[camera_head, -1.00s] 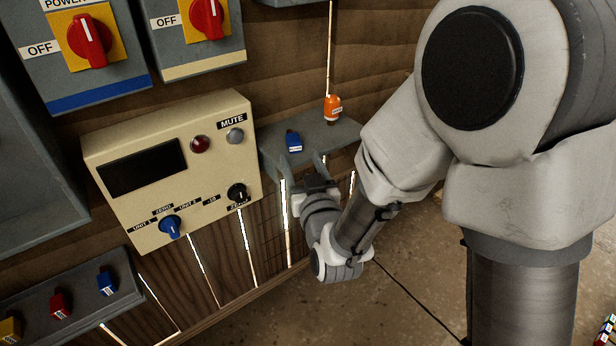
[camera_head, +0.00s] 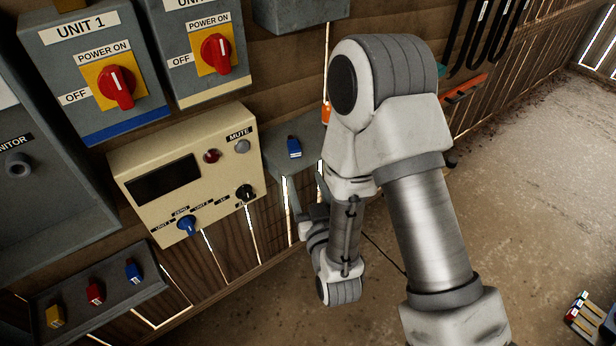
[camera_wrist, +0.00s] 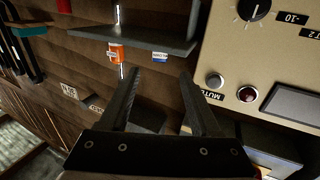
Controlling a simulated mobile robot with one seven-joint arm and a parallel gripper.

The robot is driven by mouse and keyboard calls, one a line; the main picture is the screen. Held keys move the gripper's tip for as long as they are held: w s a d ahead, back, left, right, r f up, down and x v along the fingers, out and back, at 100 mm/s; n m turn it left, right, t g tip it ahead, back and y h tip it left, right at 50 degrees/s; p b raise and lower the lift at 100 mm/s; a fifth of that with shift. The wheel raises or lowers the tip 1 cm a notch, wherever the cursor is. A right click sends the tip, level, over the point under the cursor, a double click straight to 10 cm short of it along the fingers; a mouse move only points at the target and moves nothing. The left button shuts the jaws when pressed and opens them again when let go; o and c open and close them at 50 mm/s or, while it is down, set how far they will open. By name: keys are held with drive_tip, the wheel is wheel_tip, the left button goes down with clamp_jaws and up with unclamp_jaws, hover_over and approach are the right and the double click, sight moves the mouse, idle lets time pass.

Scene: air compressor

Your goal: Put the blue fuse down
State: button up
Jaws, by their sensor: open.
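The blue fuse (camera_head: 294,148) stands on a small grey shelf (camera_head: 283,169) to the right of the beige panel, with nothing holding it. In the wrist view, which is turned over, its white label (camera_wrist: 160,56) shows at the shelf's edge, beyond my fingertips. My gripper (camera_wrist: 160,73) is open, with nothing between its fingers, and is apart from the fuse. In the head view it is low in front of the shelf, mostly hidden by my arm. A second blue fuse (camera_head: 133,271) sits in the tray at lower left.
An orange item (camera_wrist: 116,53) stands beside the blue fuse; my arm mostly hides it in the head view. The beige panel (camera_head: 185,165) with knobs is left of the shelf. The tray (camera_head: 70,318) also holds red (camera_head: 95,293) and yellow fuses (camera_head: 55,316).

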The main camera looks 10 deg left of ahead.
drive_tip(key=shift+s+d+r+p, duration=0.1)
drive_tip(key=shift+s+d+p, duration=0.2)
drive_tip(key=shift+s+p, duration=0.5)
drive_tip(key=shift+w, duration=0.2)
drive_tip(key=w+d+r+m+g+h, duration=0.1)
drive_tip(key=w+d+r+g+h, duration=0.15)
drive_tip(key=w+r, duration=0.35)
drive_tip(key=d+r+m+g+h, duration=0.1)
drive_tip(key=d+r+g+h, duration=0.15)
drive_tip(key=d+r, duration=0.55)
drive_tip(key=s+d+r+m+g+h, duration=0.1)
drive_tip(key=s+d+r+g, duration=0.1)
drive_tip(key=s+d, duration=0.5)
drive_tip(key=s+d+r+m+g+h, duration=0.2)
drive_tip(key=s+d+r, duration=0.3)
drive_tip(key=s, duration=0.9)
drive_tip(key=shift+s+d+r+g, duration=0.15)
drive_tip(key=shift+d+g, duration=0.55)
drive_tip(key=shift+d, duration=0.55)
